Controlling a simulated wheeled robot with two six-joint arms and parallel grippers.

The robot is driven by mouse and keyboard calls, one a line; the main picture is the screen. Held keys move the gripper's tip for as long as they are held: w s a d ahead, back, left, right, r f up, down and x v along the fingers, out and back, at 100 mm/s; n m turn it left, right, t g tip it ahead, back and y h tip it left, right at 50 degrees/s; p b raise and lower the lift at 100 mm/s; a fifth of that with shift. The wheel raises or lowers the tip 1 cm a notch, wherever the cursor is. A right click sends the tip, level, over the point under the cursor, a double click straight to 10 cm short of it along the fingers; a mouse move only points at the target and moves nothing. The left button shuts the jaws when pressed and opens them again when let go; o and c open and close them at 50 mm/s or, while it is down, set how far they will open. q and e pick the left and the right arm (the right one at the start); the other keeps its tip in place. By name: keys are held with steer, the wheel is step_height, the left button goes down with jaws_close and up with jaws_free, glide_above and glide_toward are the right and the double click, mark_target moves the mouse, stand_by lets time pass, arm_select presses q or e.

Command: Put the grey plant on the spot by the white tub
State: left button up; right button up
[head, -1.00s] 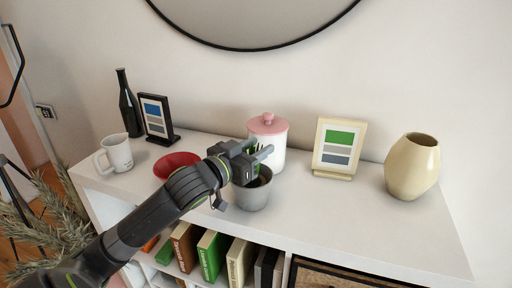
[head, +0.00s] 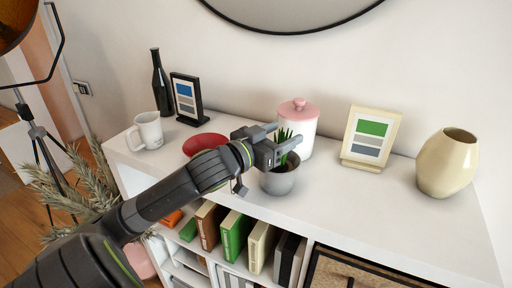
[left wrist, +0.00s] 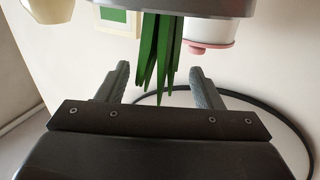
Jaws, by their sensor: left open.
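The grey plant is a grey pot (head: 280,181) with upright green leaves (head: 287,139), standing on the white shelf top. My left gripper (head: 282,137) is open at leaf height above the pot, its fingers on either side of the leaves. In the left wrist view the leaves (left wrist: 160,50) hang between the open fingers (left wrist: 160,74), and the pot (left wrist: 200,7) crosses the upper edge. The white tub (head: 302,138) with a pink lid stands just behind the plant. It also shows in the left wrist view (left wrist: 212,32). No marked spot is visible. My right gripper is out of view.
A red bowl (head: 204,143) is left of my gripper, partly behind my arm. A mug (head: 150,130), bottle (head: 161,85) and dark frame (head: 187,98) stand farther left. A cream frame (head: 370,137) and vase (head: 447,163) are right. The front right shelf top is clear.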

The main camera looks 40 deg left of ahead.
arm_select(q)
steer(key=s, duration=0.4)
steer(key=shift+s+a, duration=0.35)
steer(key=shift+s, duration=0.05)
steer(key=s+p, duration=0.4)
steer(key=s, duration=0.1)
steer(key=shift+s+a+p, duration=0.25)
steer(key=shift+a+p, duration=0.1)
steer(key=shift+a, duration=0.05)
